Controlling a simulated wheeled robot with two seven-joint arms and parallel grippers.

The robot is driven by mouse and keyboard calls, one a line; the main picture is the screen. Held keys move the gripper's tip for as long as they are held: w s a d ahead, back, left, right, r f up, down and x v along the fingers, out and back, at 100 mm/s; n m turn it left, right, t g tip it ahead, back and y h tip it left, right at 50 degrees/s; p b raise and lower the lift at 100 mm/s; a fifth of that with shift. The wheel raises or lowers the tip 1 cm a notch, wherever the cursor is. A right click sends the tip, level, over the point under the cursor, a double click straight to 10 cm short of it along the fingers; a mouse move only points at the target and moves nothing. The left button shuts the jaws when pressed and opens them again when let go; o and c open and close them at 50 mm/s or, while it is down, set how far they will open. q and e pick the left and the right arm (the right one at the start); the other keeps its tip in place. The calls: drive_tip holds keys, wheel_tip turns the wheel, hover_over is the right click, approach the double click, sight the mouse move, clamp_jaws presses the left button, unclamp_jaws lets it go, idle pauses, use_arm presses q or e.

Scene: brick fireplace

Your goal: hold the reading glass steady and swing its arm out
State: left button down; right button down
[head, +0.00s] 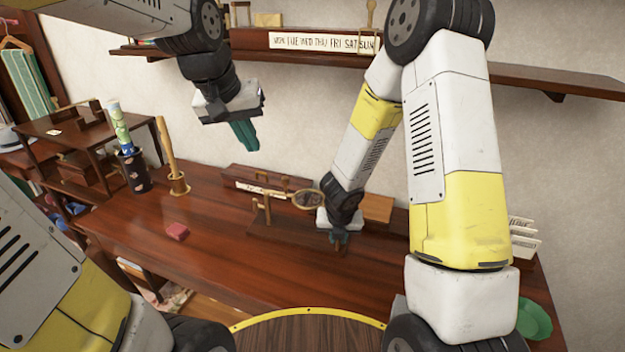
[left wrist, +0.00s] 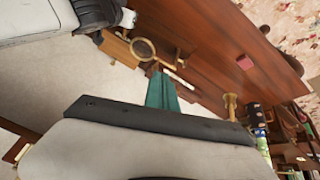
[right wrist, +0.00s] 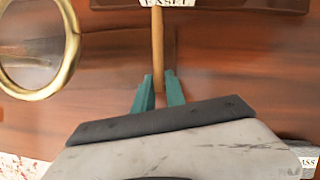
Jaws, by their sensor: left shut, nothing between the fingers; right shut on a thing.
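The reading glass shows as a brass-rimmed round lens (head: 308,199) beside a small wooden stand (head: 262,210) on the desk. The lens also shows in the left wrist view (left wrist: 143,49) and at the left of the right wrist view (right wrist: 75,45). My right gripper (head: 338,240) is low over the desk, right of the lens. In the right wrist view its green fingers (right wrist: 157,95) are shut on a slim wooden rod (right wrist: 157,45); how the rod joins the stand is unclear. My left gripper (head: 246,140) is shut and empty, raised above and left of the lens.
A red block (head: 177,232), a wooden holder with an upright stick (head: 178,183) and a dark pot (head: 134,172) stand on the desk's left. A wooden box (head: 377,209) is behind my right gripper. A wall shelf (head: 560,80) runs above. The desk's front middle is clear.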

use_arm(q)
drive_tip(key=w+d+f+y, duration=0.1)
drive_tip(key=w+d+f, duration=0.3)
drive_tip(key=w, duration=0.3)
drive_tip(key=w+d+f+g, duration=0.1)
drive_tip(key=w+d+f, duration=0.4)
drive_tip(key=w, duration=0.2)
drive_tip(key=w+d+f+y, duration=0.1)
drive_tip(key=w+d+f, duration=0.3)
drive_tip(key=w, duration=0.2)
wheel_tip(320, 180, down, 10)
drive_tip(key=shift+s+m, duration=0.2)
drive_tip(key=shift+m, duration=0.1)
